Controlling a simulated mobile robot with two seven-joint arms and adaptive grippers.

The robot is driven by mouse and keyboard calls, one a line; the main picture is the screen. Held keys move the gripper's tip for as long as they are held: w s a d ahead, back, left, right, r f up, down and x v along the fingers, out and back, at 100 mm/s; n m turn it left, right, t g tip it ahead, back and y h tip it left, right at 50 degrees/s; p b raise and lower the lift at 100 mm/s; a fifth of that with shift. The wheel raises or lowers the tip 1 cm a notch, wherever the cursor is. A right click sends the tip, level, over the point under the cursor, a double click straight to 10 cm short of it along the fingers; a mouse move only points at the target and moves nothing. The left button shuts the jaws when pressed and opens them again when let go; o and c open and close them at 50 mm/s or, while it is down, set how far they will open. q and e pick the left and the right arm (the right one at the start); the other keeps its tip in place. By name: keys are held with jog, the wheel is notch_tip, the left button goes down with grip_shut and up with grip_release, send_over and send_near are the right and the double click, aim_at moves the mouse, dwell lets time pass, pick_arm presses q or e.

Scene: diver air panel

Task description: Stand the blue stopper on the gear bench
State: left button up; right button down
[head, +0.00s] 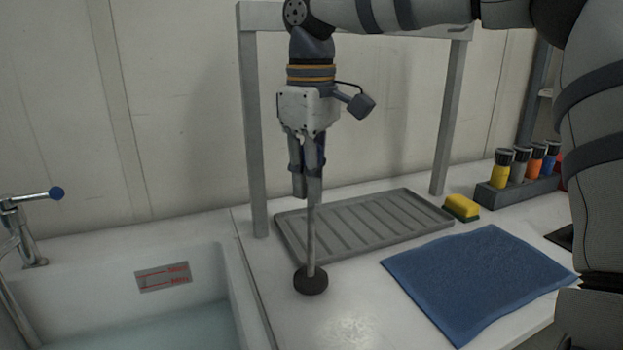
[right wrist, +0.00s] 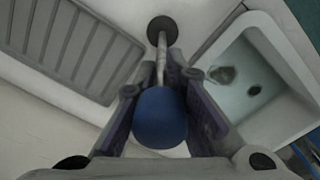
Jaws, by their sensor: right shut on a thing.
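My right gripper (head: 307,168) points straight down over the white gear bench (head: 350,328), and its fingers (right wrist: 166,105) are shut on the blue stopper. In the right wrist view the stopper's round blue knob (right wrist: 160,120) sits between the fingers. Its thin grey rod (head: 311,235) runs down, roughly upright, to a dark round disc (head: 311,280). The disc is over the bench, between the sink edge and the blue mat; I cannot tell whether it touches the surface. My left gripper is not in view.
A sink (head: 185,320) with water is at left, with a blue-knobbed tap (head: 57,193). A grey ribbed tray (head: 365,222) lies under a grey frame (head: 253,130). A blue mat (head: 475,280), yellow sponge (head: 462,207) and bottle rack (head: 520,190) are to the right. The front bench is bare.

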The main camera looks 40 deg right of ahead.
jog(key=shift+f, duration=0.55)
dwell(0.7)
jog(key=c, duration=1)
grip_release()
jog(key=shift+r, duration=0.1)
jog(key=shift+r, duration=4.4)
